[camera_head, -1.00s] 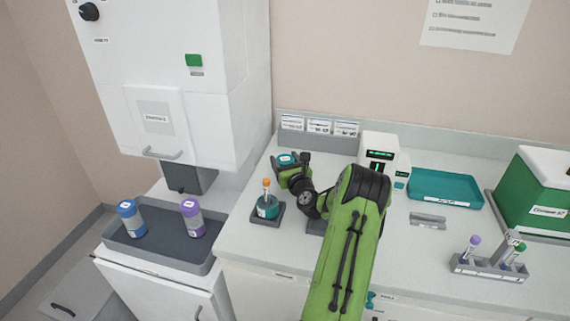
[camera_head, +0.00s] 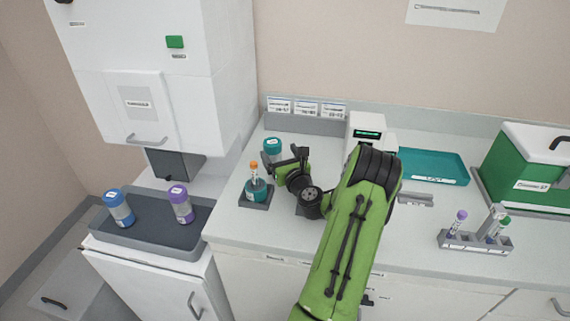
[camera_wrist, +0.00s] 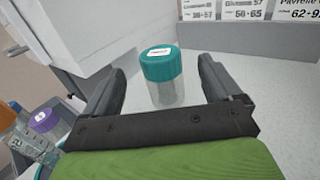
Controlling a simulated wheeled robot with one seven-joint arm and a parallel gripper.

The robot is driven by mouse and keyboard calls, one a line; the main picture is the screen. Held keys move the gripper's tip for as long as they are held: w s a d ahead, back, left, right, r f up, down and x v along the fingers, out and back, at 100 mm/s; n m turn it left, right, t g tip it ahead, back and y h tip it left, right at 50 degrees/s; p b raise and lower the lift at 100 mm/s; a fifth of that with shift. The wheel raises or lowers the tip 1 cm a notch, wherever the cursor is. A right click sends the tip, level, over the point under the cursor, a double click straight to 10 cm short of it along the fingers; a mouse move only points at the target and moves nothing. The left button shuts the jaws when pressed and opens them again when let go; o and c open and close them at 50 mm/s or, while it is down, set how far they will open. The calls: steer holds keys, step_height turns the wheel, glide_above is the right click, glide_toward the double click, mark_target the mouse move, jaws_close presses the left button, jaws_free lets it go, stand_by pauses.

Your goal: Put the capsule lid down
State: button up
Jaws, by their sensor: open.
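The capsule lid (camera_head: 272,148), a clear cylinder with a teal top, stands upright on the counter near the back left. In the wrist view the lid (camera_wrist: 163,78) shows between and beyond the two fingers, with a gap on each side. My gripper (camera_head: 287,164) is open and empty, just in front and to the right of the lid. The teal capsule base (camera_head: 256,194) sits in a dark square holder (camera_head: 256,205) at the counter's left front, with an orange-capped tube (camera_head: 254,173) upright in it.
A grey label rack (camera_head: 308,123) and a small white device (camera_head: 364,133) stand at the back. A grey tray (camera_head: 150,232) with blue and purple capsules is at left. A teal tray (camera_head: 432,166), tube rack (camera_head: 476,243) and green box (camera_head: 520,165) are at right.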

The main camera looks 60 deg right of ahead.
steer(key=b+v, duration=0.1)
steer(key=v, duration=0.4)
steer(key=shift+s+a, duration=0.1)
steer(key=shift+f, duration=0.1)
stand_by(0.3)
